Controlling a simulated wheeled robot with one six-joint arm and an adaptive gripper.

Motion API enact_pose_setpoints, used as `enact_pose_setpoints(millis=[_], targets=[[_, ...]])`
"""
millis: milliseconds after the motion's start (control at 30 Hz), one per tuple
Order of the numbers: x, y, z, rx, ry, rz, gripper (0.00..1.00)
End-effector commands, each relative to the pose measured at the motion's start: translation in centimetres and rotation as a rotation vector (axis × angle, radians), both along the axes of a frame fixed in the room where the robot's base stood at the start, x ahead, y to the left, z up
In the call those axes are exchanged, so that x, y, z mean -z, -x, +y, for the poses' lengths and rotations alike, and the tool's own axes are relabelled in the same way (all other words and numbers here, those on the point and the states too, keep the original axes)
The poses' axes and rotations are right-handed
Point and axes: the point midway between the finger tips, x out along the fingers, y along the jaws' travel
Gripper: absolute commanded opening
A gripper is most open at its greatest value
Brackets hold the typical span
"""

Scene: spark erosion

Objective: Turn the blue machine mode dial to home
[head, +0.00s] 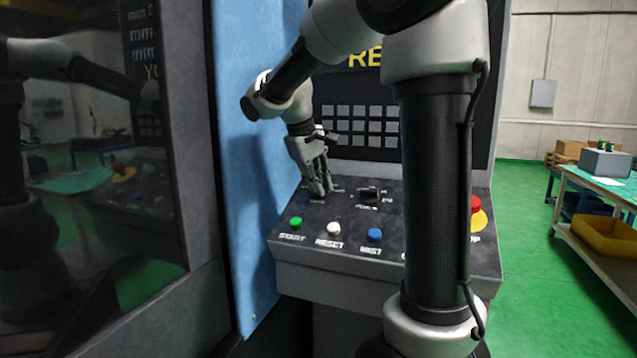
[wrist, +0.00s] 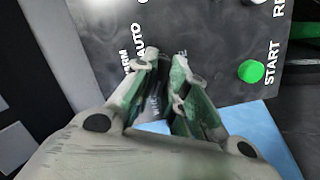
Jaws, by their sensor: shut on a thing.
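The sloping dark control panel (head: 300,262) of the blue machine (head: 248,170) is in front of me. My gripper (head: 320,188) points down at the panel's upper left, above the green START button (head: 296,222). In the wrist view, my gripper (wrist: 166,76) has its two fingers closed in on a spot beside the printed words AUTO and ARM. The mode dial there is hidden between and under the fingers, so I cannot tell its pointing direction. More lettering shows partly between the fingers, too small to read surely.
A second, black switch (head: 370,194) sits right of my gripper. A white RESET button (head: 334,229), a blue MIST button (head: 375,235) and a red stop button (head: 475,204) are on the panel. A keypad (head: 360,125) stands behind.

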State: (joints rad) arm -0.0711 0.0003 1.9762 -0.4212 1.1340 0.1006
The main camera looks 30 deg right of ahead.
Motion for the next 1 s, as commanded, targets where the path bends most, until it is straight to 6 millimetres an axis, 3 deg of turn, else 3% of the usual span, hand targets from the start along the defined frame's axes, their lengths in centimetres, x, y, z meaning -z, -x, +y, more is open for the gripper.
enact_pose_setpoints(millis=[600,1000], targets=[[0.06,0.06,-0.03,0.442,-0.127,-0.159,0.00],[0.07,0.09,0.00,0.608,-0.173,-0.219,0.00]])
